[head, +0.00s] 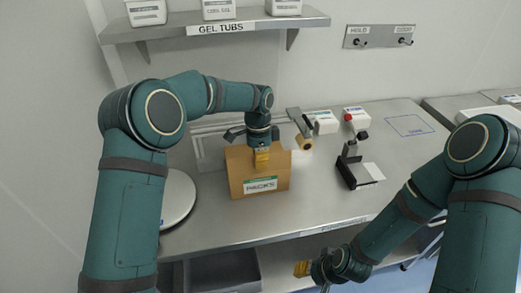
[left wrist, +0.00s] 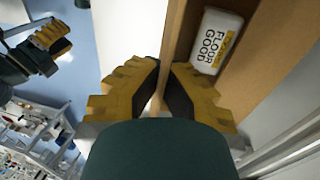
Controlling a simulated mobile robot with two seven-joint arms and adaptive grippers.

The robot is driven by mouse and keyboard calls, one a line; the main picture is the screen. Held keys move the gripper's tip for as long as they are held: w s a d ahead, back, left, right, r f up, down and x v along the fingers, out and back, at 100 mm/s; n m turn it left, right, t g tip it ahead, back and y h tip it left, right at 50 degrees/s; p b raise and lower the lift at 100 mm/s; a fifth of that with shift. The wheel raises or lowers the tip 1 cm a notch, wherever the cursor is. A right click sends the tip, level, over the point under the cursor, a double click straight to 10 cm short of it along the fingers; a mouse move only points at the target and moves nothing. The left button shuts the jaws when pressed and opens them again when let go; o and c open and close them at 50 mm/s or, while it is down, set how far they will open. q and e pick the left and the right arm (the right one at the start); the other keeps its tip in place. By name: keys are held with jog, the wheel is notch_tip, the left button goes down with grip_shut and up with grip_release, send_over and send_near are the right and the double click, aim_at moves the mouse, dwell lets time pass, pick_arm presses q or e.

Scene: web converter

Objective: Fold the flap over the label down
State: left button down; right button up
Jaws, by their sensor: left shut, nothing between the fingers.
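The brown cardboard box (head: 240,186) stands on the steel table with its white PACKS label (head: 261,185) on the front. My left gripper (head: 262,166) points down at the front upper part of the box, above the label; its fingers are shut and hold nothing. In the left wrist view the fingers (left wrist: 165,88) are close beside a cardboard edge (left wrist: 172,45); I cannot tell whether they touch it. The flap's exact angle is unclear behind the gripper. My right gripper (head: 303,268) is low by the table's front edge, its opening unclear.
A white pack marked FLOOR GOOD (left wrist: 215,42) shows beside the cardboard edge. A round white plate (head: 178,198) lies left of the box. A black stand with a white card (head: 371,172) is to the right. A shelf (head: 215,22) with tubs hangs above.

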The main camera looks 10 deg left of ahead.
pick_arm(q)
jog(key=shift+w+a+f+g+h+p, duration=0.15)
jog(key=shift+w+g+h+p, duration=0.1)
jog(key=shift+g+p, duration=0.65)
jog(key=shift+w+f+g+h+p, duration=0.1)
jog(key=shift+w+g+h+p, duration=0.3)
jog(key=shift+p, duration=0.85)
pick_arm(e)
jog(key=shift+s+d+r, duration=0.1)
jog(key=shift+r, duration=2.75)
pick_arm(q)
jog(key=shift+s, duration=0.15)
jog(key=c, duration=1.2)
grip_release()
jog(key=shift+r, duration=0.1)
jog(key=shift+v, duration=5.9)
